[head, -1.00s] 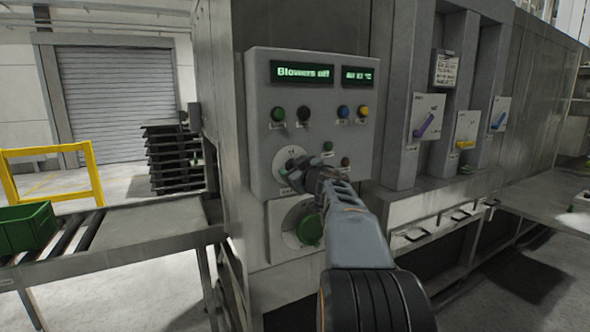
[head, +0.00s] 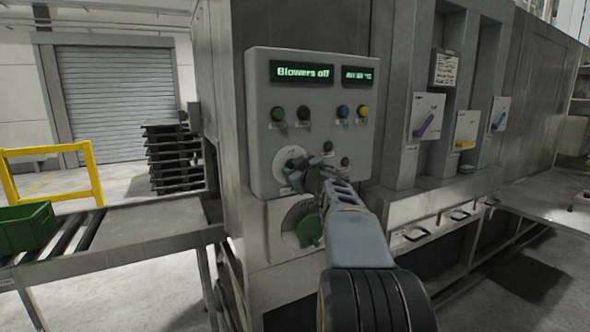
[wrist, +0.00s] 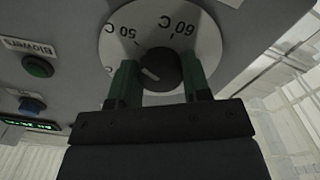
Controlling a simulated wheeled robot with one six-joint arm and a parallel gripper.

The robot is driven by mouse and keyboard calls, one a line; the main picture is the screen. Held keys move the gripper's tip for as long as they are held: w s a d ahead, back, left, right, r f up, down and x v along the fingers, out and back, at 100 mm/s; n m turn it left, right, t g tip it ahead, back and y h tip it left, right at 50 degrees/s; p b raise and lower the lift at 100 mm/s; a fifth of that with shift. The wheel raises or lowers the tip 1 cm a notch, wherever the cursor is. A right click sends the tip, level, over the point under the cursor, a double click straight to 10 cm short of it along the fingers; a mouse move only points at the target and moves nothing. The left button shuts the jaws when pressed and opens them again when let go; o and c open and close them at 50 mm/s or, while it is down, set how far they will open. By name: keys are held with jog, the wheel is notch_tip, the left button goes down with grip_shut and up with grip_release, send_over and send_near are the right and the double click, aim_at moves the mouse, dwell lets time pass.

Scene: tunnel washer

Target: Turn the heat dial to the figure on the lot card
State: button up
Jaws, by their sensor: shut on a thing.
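The heat dial is a pale disc (head: 285,157) on the grey control panel, with a dark round knob (wrist: 160,68) at its middle. In the wrist view the disc (wrist: 205,42) shows 50 C and 60 C marks, upside down or tilted. A short light line on the knob slants toward its left side; I cannot tell the exact figure it marks. My gripper (head: 298,174) is shut on the knob, with one green finger on each side in the wrist view (wrist: 160,80). A white card (head: 445,69) hangs on the machine at right; its writing is too small to read.
The main display (head: 302,73) reads "Blowers off"; the smaller display (head: 358,76) is blurred. Coloured buttons sit above the dial. A large green knob (head: 308,230) is just below my gripper. Purple, yellow and blue levers stand at right.

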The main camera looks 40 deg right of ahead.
jog(key=n, duration=1.1)
dwell(0.3)
jog(key=shift+n, duration=0.3)
jog(key=o, duration=0.9)
jog(key=shift+r, duration=0.1)
jog(key=shift+s, duration=0.1)
jog(key=s, duration=0.4)
jog(key=s+a+b, duration=0.1)
jog(key=s, duration=0.4)
jog(key=s+b, duration=0.1)
jog(key=s, duration=0.3)
jog(key=shift+s+a, duration=0.3)
jog(key=shift+a, duration=0.1)
